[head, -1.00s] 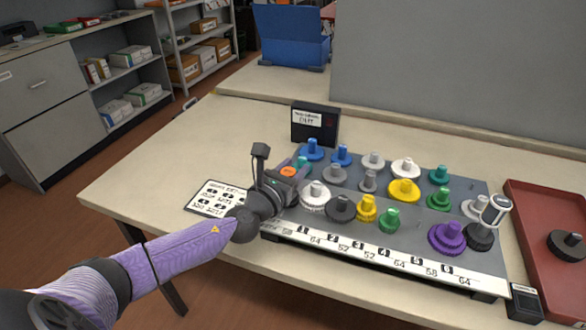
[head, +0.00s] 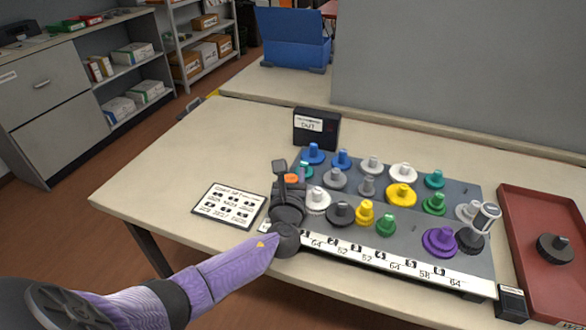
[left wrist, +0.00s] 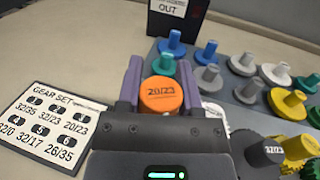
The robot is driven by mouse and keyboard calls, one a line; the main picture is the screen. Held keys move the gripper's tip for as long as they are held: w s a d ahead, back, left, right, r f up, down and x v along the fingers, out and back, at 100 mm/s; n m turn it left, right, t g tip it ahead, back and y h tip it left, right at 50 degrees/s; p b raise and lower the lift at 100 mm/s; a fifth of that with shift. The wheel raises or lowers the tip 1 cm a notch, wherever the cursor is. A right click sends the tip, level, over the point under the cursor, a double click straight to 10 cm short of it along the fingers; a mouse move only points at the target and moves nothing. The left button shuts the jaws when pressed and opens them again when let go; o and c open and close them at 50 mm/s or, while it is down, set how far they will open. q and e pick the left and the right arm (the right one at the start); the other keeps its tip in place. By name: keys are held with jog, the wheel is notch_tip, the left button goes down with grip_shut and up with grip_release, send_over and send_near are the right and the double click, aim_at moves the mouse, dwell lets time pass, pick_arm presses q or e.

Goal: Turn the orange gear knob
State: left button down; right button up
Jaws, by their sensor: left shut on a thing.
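The orange gear knob (left wrist: 161,94) shows in the left wrist view with "20/23" on its top. It sits between the two purple-grey fingers of my left gripper (left wrist: 162,88), which is shut on it. In the head view the orange knob (head: 292,179) is a small patch at the left end of the grey gear board (head: 410,233), partly hidden by my gripper (head: 291,184). A teal gear (left wrist: 163,64) stands just behind it. My right gripper is not in view.
Several blue, grey, white, yellow, green and purple gears (head: 439,241) stand on the board to the right. A black box marked OUT (head: 316,128) is behind. A gear chart (head: 229,205) lies left. A red tray (head: 545,215) with a dark gear is at far right.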

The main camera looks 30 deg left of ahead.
pick_arm(q)
jog(key=n+g+y, duration=0.1)
jog(key=n+y, duration=0.1)
jog(key=shift+a+g+y, duration=0.1)
jog(key=shift+g+y, duration=0.2)
jog(key=n+g+y, duration=0.2)
jog(key=y, duration=0.1)
jog(key=shift+s+a+f+n+g+b, duration=0.1)
jog(key=shift+s+a+n+g+b, duration=0.1)
jog(key=shift+n+g+b, duration=0.15)
jog(key=n+g+y, duration=0.1)
jog(key=n+g+b, duration=0.1)
jog(key=g, duration=0.1)
jog(key=n+g+y+b, duration=0.1)
jog(key=shift+s+a+f+g+y, duration=0.1)
jog(key=shift+s+g+y, duration=0.15)
jog(key=shift+y, duration=0.05)
jog(key=shift+s+n+g+y+b, duration=0.15)
jog(key=shift+n+g+y+b, duration=0.35)
jog(key=shift+n+g+b, duration=0.7)
jog(key=shift+g+p, duration=0.3)
jog(key=shift+g, duration=0.3)
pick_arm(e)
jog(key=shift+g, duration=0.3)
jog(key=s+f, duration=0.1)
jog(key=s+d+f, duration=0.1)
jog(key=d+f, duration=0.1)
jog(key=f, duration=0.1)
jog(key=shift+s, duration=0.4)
